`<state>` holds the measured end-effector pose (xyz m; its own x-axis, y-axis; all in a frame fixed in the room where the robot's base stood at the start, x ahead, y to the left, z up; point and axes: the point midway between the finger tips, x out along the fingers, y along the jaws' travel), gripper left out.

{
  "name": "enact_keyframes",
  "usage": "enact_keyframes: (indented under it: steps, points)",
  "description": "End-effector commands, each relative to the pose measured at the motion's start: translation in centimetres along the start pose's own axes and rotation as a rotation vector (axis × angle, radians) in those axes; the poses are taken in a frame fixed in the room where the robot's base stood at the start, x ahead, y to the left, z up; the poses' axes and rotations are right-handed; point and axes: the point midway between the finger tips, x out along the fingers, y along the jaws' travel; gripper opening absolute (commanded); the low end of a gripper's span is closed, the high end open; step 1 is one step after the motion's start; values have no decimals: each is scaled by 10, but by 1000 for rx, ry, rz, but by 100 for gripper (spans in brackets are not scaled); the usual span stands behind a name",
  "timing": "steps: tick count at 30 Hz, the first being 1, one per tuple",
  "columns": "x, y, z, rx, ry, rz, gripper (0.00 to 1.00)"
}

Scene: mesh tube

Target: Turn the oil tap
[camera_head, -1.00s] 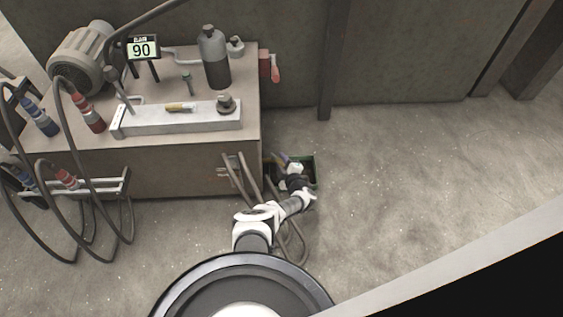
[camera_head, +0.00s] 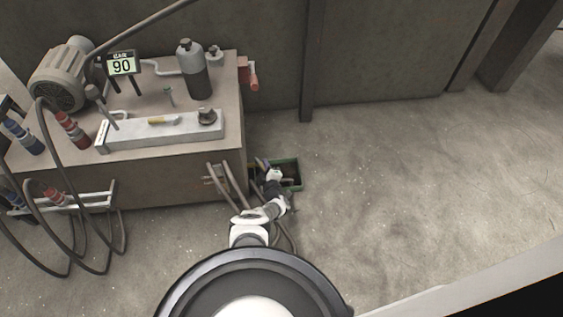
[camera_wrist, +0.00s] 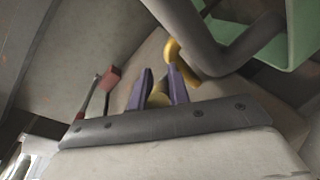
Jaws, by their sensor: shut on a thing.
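In the wrist view, my gripper (camera_wrist: 159,73) has purple fingers closed around a yellow piece (camera_wrist: 158,98), which looks like part of the tap handle. A curved yellow part (camera_wrist: 174,50) shows just beyond the right fingertip. Whether the two yellow parts join is hidden. In the head view, my gripper (camera_head: 263,163) is low beside the right end of the brown cabinet (camera_head: 150,178), at the green tray. My wrist covers the tap there.
The green tray (camera_head: 298,174) is on the floor by the cabinet; its green frame (camera_wrist: 302,30) is near in the wrist view. A red handle (camera_head: 253,76) sticks out from the cabinet's side. Floor to the right is clear.

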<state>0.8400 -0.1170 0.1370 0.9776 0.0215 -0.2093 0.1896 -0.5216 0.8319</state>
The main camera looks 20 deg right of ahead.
Motion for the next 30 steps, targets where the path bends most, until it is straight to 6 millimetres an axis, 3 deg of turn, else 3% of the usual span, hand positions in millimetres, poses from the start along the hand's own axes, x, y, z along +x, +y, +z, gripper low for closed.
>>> enact_keyframes:
  steps: [15, 16, 21, 30]
  points:
    - [-2, -1, -2, 21, -85, 49, 0]
    - [-2, -1, -2, 21, -85, 49, 19]
    - [-2, -2, -2, 21, -85, 49, 40]
    - [-4, -1, -2, 21, -85, 48, 40]
